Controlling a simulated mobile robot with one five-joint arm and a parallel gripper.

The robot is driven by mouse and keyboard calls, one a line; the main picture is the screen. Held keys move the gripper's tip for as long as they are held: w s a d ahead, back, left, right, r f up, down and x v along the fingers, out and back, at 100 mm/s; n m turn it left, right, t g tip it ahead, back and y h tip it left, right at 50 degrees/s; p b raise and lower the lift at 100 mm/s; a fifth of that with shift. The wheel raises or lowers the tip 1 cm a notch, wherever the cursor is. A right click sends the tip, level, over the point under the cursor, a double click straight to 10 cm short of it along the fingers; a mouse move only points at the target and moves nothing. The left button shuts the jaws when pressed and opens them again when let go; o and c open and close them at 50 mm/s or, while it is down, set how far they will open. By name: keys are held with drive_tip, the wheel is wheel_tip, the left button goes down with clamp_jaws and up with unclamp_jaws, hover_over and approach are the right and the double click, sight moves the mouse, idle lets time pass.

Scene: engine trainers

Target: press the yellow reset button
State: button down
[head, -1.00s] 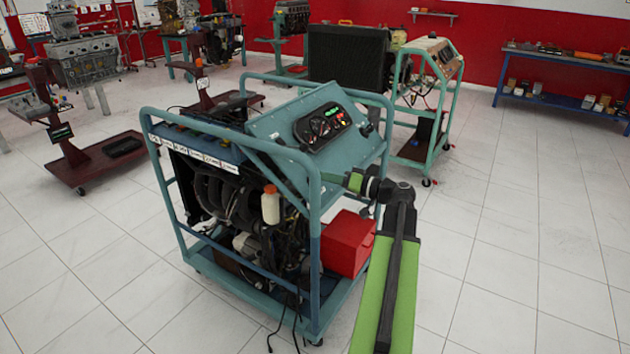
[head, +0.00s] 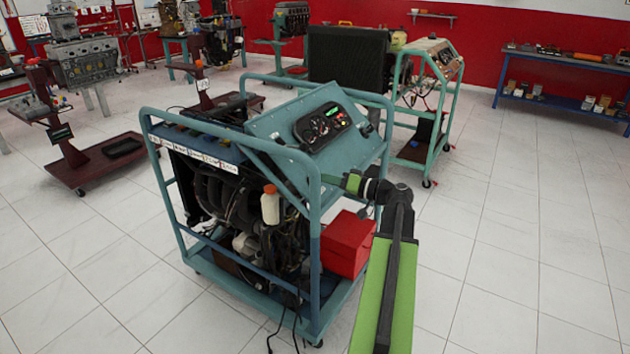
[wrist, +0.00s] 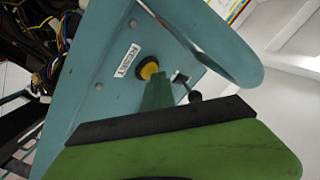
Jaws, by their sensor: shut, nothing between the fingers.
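The yellow reset button (wrist: 149,70) sits in a dark ring on the teal panel (wrist: 112,95), beside a small white label (wrist: 126,61). My gripper (wrist: 157,82) is shut and empty; its green tip is right by the button and overlaps its lower edge in the wrist view. I cannot tell whether it touches. In the head view, my gripper (head: 352,183) reaches the right side of the teal engine trainer (head: 318,215), below its dashboard panel. The button cannot be made out in the head view.
A dark knob or lever (wrist: 195,97) and a small switch plate (wrist: 181,78) are right of the button. A teal frame tube (wrist: 235,65) crosses close by. A red box (head: 348,243) sits on the trainer's base below my arm. The tiled floor at right is clear.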

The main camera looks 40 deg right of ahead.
drive_tip(key=shift+s+d+r+p, duration=0.1)
drive_tip(key=shift+s+r+p, duration=0.5)
drive_tip(key=shift+r+p, duration=0.1)
drive_tip(key=s+r+p, duration=0.1)
drive_tip(key=r+p, duration=0.1)
drive_tip(key=s+r+p, duration=0.1)
drive_tip(key=s, duration=0.1)
drive_tip(key=shift+s+d+r+p, duration=0.15)
drive_tip(key=shift+d+r+p, duration=0.2)
drive_tip(key=shift+d, duration=0.05)
idle(0.8)
